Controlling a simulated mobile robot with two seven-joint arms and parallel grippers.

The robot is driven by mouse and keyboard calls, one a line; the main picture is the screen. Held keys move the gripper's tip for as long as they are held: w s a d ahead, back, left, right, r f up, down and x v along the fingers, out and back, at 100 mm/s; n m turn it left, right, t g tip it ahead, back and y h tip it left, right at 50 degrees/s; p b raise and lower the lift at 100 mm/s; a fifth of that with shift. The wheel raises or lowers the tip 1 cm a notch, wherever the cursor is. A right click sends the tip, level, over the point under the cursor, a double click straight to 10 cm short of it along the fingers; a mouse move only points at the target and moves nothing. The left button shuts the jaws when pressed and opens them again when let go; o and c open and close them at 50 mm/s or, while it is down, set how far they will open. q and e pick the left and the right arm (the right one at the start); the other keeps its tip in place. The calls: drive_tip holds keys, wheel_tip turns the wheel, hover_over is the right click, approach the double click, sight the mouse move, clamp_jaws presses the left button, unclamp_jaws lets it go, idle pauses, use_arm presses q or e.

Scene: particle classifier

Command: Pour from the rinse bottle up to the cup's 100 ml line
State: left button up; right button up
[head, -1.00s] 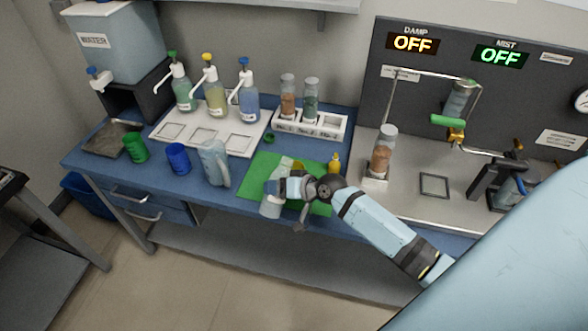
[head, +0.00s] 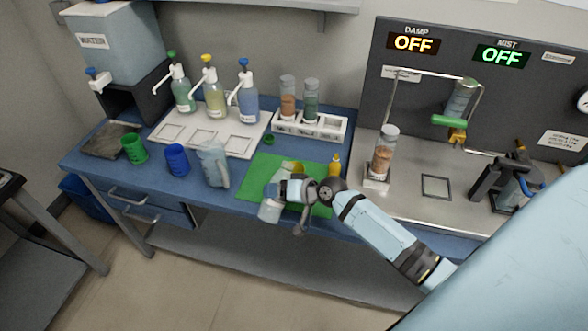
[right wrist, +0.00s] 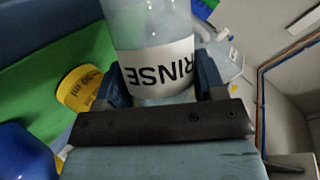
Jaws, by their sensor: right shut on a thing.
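The rinse bottle (head: 268,210) is a pale, translucent bottle at the front edge of the green mat. Its white RINSE label shows upside down in the right wrist view (right wrist: 158,66). My right gripper (head: 281,191) is shut on it, with one dark finger on each side of the bottle in the wrist view. The bottle is tilted. In the head view the cup (head: 294,167) is mostly hidden behind my gripper. Its liquid level cannot be seen. My left gripper is not in view.
A clear jug (head: 213,166), a blue cup (head: 176,160) and a green cup (head: 134,149) stand to the left. Pump bottles and a vial rack (head: 330,128) are behind.

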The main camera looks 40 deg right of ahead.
drive_tip(key=shift+a, duration=0.1)
idle(0.3)
drive_tip(key=shift+s+a+r+m+y+b, duration=0.1)
drive_tip(key=shift+m+y+b, duration=0.25)
drive_tip(key=shift+m+y, duration=0.05)
idle(0.6)
drive_tip(key=shift+s+a+r+m+g+y, duration=0.1)
drive_tip(key=shift+a+r+m+g+y, duration=0.15)
drive_tip(key=shift+r+m+y, duration=0.4)
idle(1.5)
drive_tip(key=shift+r+m+y, duration=0.25)
drive_tip(key=shift+r+m, duration=0.2)
drive_tip(key=shift+r, duration=0.15)
idle(0.8)
drive_tip(key=shift+d+r+m+g+y+p, duration=0.3)
drive_tip(key=shift+r+m+y+p, duration=0.2)
drive_tip(key=shift+r+m+p, duration=0.25)
idle(2.2)
